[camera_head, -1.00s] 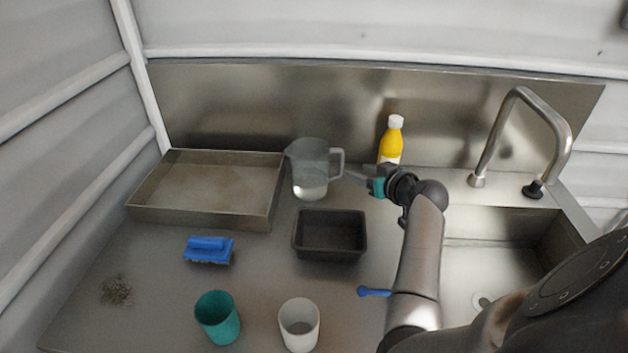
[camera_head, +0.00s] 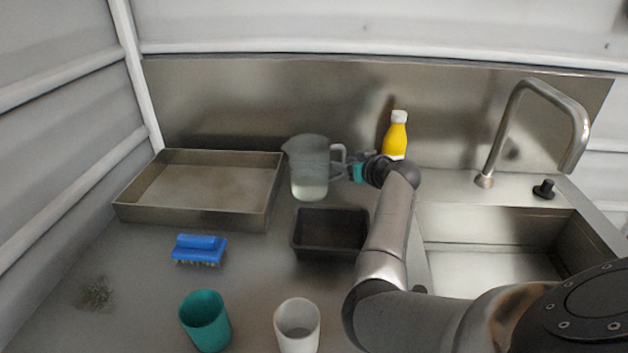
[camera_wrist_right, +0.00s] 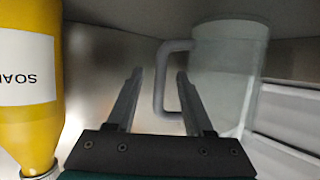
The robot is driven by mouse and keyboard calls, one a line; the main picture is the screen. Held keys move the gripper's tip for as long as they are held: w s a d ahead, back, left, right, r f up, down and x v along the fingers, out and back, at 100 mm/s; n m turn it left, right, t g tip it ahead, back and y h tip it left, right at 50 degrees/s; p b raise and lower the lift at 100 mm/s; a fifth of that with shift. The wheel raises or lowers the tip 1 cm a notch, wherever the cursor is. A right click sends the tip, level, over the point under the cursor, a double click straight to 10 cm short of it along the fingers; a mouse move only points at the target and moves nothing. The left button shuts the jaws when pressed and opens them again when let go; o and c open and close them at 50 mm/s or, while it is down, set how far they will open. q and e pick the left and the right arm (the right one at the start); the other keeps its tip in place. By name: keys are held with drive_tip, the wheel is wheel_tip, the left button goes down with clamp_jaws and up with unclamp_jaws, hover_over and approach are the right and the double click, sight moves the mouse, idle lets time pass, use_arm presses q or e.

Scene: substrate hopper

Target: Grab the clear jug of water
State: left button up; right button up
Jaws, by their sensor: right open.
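The clear jug (camera_head: 309,168) stands upright on the steel counter near the back wall, with some water in its bottom and its handle (camera_head: 338,160) facing right. My right gripper (camera_head: 344,170) is open beside the handle, coming from the right. In the right wrist view, the jug (camera_wrist_right: 228,75) is at the right and its handle (camera_wrist_right: 165,85) shows at the open fingers (camera_wrist_right: 158,78), nearer the right-hand finger. I cannot tell whether a finger touches the handle or whether the handle lies fully between them. My left gripper is not in view.
A yellow soap bottle (camera_head: 396,138) stands just right of the jug, close to my gripper. A dark tub (camera_head: 330,255) sits in front, a steel tray (camera_head: 190,219) at left. A blue brush (camera_head: 199,248), teal cup (camera_head: 205,322) and white cup (camera_head: 297,325) stand nearer. The sink (camera_head: 490,265) is right.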

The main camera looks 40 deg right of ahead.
drive_tip(key=shift+b+x, duration=0.45)
drive_tip(key=shift+x, duration=0.3)
clamp_jaws()
idle(0.9)
